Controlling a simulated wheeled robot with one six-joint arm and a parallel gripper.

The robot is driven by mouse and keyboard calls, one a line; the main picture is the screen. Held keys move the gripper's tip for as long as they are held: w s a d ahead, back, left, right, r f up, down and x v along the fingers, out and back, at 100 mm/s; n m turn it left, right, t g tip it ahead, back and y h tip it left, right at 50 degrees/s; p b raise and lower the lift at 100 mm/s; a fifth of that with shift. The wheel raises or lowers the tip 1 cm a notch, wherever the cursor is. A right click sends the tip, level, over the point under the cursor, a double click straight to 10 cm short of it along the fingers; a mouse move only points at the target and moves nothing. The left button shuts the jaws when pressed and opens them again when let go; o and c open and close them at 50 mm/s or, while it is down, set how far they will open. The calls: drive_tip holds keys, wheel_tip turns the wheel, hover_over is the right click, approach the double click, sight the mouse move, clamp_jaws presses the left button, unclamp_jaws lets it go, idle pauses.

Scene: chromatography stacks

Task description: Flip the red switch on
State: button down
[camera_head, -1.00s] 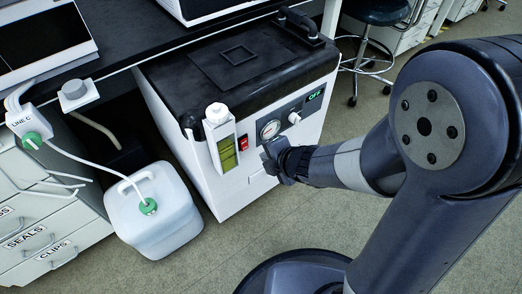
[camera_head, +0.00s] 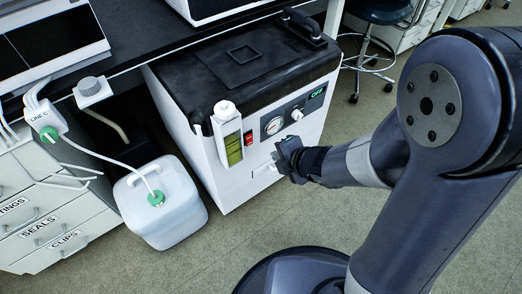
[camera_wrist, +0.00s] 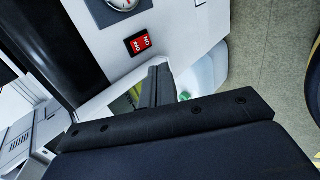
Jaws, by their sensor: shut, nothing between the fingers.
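The red switch (camera_head: 248,138) is on the front of the white cabinet with the black top, between the yellow-green level tube and the round gauge. In the wrist view the red switch (camera_wrist: 139,43) shows white lettering, upside down, in a black frame. My gripper (camera_head: 279,154) is in front of the panel, to the right of and a little below the switch in the head view. In the wrist view my gripper (camera_wrist: 158,84) is shut and empty, its fingers apart from the switch in the picture. A small display (camera_head: 317,93) reads OFF in green.
The gauge (camera_head: 275,125) and a white knob (camera_head: 297,115) are right of the switch. The level tube (camera_head: 230,140) with its white cap sticks out on the left. A white canister (camera_head: 180,215) with a hose stands on the floor at left. Open floor lies in front.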

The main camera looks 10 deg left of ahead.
sight(249, 140)
drive_tip(key=shift+d+f, duration=0.1)
drive_tip(key=shift+f, duration=0.15)
drive_tip(key=w+a+r+b+x, duration=0.1)
drive_tip(key=b+x, duration=0.3)
drive_tip(key=x, duration=0.9)
drive_tip(key=shift+a+r, duration=0.25)
